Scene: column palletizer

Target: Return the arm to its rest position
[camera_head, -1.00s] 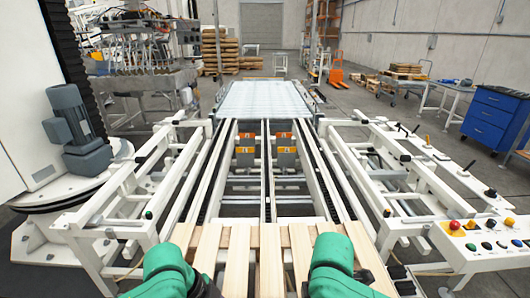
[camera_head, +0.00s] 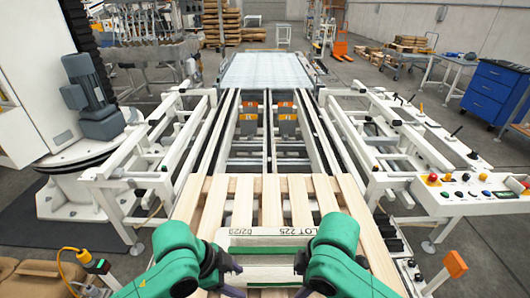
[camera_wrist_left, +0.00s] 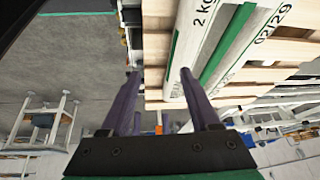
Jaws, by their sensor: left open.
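My left gripper (camera_wrist_left: 160,82) is open in the left wrist view, its two purple fingers apart with nothing held between them. A white bag with green stripes (camera_head: 265,258) lies on the wooden slatted pallet (camera_head: 215,205) in front of me; its near part runs out of the head view. The bag also shows in the left wrist view (camera_wrist_left: 212,55), where one fingertip overlaps its edge; I cannot tell whether they touch. In the head view my left gripper (camera_head: 230,290) is at the bag's left side. My right gripper (camera_head: 302,291) is at its right side, its fingers mostly hidden.
The pallet sits on the white conveyor (camera_head: 202,140), with a pale sheet-covered stack (camera_head: 265,72) at its far end. A control panel with buttons (camera_head: 465,190) stands at right. Brown sacks (camera_head: 35,280) lie at lower left. A blue drawer cabinet (camera_head: 495,92) stands farther back right.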

